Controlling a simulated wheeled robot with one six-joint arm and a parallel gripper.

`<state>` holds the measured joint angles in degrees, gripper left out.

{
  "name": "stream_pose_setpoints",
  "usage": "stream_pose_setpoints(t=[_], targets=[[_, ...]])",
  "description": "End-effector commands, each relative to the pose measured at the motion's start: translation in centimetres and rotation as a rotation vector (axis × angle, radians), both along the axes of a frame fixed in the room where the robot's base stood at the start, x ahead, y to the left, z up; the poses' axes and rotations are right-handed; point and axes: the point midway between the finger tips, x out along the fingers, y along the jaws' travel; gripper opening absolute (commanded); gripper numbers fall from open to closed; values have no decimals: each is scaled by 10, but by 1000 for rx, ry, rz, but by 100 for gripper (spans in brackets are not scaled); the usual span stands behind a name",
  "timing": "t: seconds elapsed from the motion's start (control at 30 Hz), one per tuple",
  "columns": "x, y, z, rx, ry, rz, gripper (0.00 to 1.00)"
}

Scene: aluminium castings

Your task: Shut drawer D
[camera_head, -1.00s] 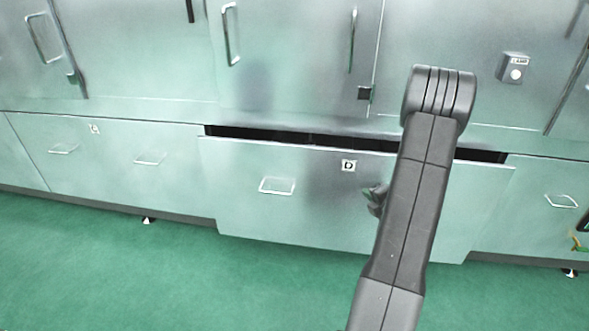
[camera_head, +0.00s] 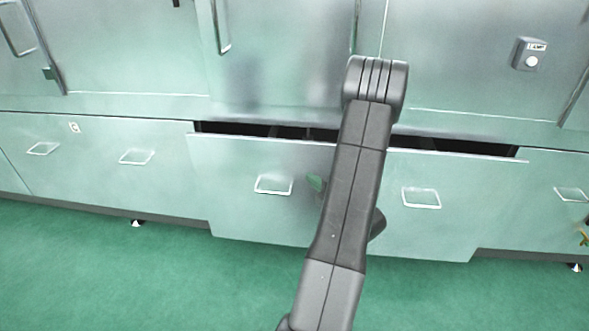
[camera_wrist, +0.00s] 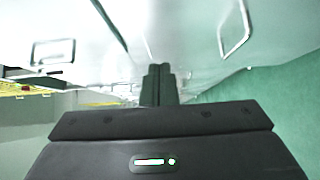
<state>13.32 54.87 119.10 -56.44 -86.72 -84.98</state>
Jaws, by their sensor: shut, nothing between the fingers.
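Drawer D (camera_head: 240,215) is a wide pale metal front in the lower row, pulled out part way. A dark gap (camera_head: 465,146) shows along its top edge. It has a left handle (camera_head: 273,184) and a right handle (camera_head: 421,198). Its label is hidden behind my arm. My gripper is mostly hidden behind my arm in the head view, in front of the drawer's middle. In the wrist view my gripper (camera_wrist: 158,72) is shut and empty, pointing at a pale metal surface. I cannot tell whether it touches the drawer.
The drawer front marked G (camera_head: 75,128) at the left sits flush in the row. Cabinet doors rise above the drawers, with a small grey lock box (camera_head: 529,54) at the upper right. Open green floor (camera_head: 150,285) lies in front.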

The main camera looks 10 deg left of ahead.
Motion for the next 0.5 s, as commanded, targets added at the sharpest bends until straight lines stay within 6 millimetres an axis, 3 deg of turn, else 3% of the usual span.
stream_pose_setpoints(t=[0.5], targets=[[69,67,0,-1,-2,5,0]])
